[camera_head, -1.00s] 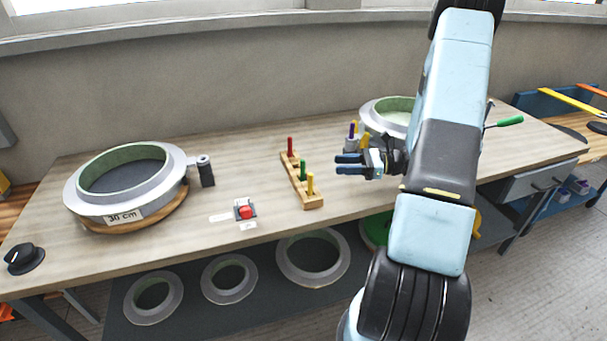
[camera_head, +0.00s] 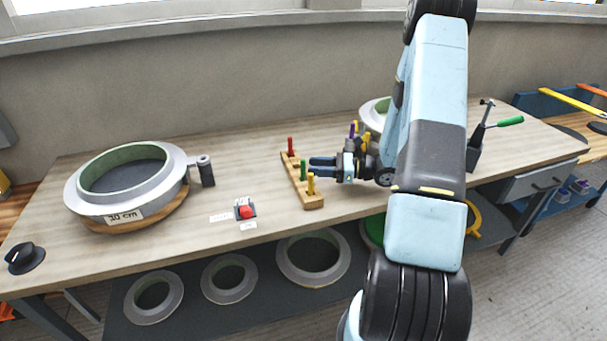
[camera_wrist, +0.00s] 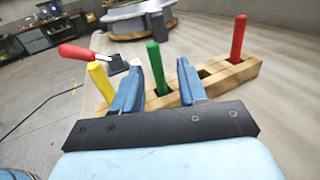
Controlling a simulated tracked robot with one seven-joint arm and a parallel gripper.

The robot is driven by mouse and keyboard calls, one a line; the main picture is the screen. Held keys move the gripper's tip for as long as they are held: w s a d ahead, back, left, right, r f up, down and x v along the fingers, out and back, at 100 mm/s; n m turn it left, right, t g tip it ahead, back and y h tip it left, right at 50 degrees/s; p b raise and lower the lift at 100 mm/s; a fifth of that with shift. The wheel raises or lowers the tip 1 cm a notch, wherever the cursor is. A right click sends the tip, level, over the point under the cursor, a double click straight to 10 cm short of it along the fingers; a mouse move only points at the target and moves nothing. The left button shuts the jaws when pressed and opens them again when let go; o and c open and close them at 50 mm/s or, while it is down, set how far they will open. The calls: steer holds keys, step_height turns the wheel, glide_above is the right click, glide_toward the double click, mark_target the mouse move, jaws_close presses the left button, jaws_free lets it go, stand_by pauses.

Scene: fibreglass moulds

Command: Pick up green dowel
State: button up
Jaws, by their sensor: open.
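The green dowel (camera_head: 303,169) stands upright in the middle part of a wooden rack (camera_head: 313,202), between a red dowel (camera_head: 290,147) and a yellow dowel (camera_head: 311,183). My gripper (camera_head: 310,168) is open and points left, with its fingers close to the green dowel's right side. In the wrist view the green dowel (camera_wrist: 158,68) shows between the two blue fingers (camera_wrist: 160,77), a little beyond their tips. The gap to it is hard to judge. The yellow dowel (camera_wrist: 100,82) is just left of the left finger, and the red dowel (camera_wrist: 238,40) is farther right.
A large round mould (camera_head: 125,183) stands on the left of the table. A green-handled tool (camera_head: 510,121) stands at right.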

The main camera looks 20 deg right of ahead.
mark_target(303, 167)
steer(key=shift+s+x, duration=0.2)
steer(key=shift+x, duration=2.15)
steer(key=shift+a, duration=0.1)
jaws_close()
